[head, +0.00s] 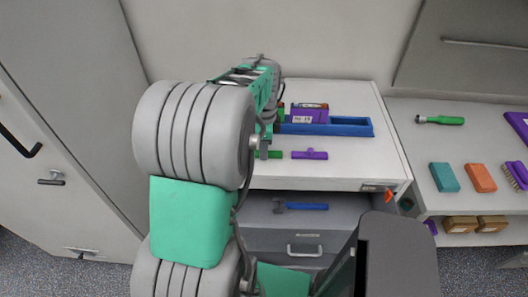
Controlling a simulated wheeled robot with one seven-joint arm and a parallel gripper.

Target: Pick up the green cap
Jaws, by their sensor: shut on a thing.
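The green cap (275,154) is a small green piece on or just above the white worktop, left of a similar purple piece (310,154). My gripper (264,152) points down at it and is shut on it. The fingers and arm hide part of the cap. I cannot tell whether the cap still touches the worktop.
A blue tray (345,127) holding a purple block (308,114) and a partly hidden green thing lies behind the cap. The right counter holds a teal block (444,177), an orange block (480,177) and a green-handled tool (443,120).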

